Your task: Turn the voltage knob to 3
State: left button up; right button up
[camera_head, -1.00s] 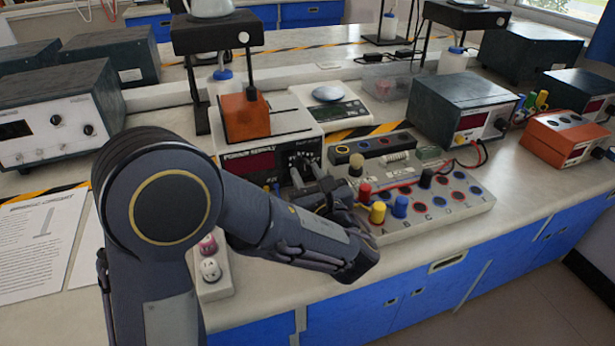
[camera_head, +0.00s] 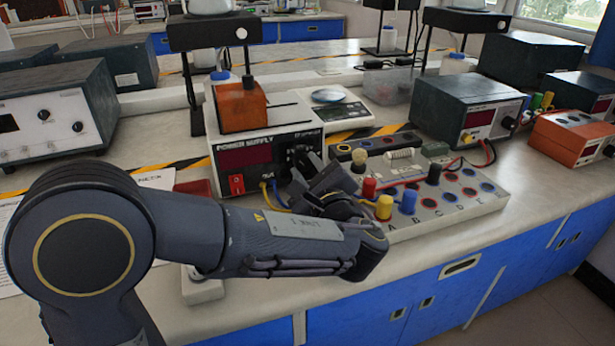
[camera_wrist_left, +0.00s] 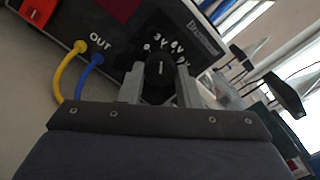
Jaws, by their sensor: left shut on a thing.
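The power supply (camera_head: 232,152) stands on the bench with a dark display and a red switch on its front. Its black voltage knob (camera_wrist_left: 160,72) shows in the left wrist view, with white 3V and 6V marks around it. My left gripper (camera_wrist_left: 160,86) is shut on the knob, one finger on each side. In the head view my left gripper (camera_head: 300,178) reaches the right part of the supply's front, and my arm hides much of the knob there. The knob's exact pointer setting is too small to tell. My right gripper is not in view.
A yellow and a blue cable (camera_wrist_left: 66,75) plug into the supply's output beside the knob. The terminal board (camera_head: 440,200) with colored plugs stands close to the right. An orange block (camera_head: 240,106) rests on top of the supply.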

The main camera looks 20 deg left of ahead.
pick_arm(q)
jog(key=shift+f, duration=0.1)
dwell(0.4)
jog(key=o, duration=1)
jog(key=shift+c, duration=0.2)
jog(key=p+v, duration=0.1)
jog(key=v, duration=0.6)
jog(key=shift+s+d, duration=0.25)
jog(key=shift+s, duration=0.1)
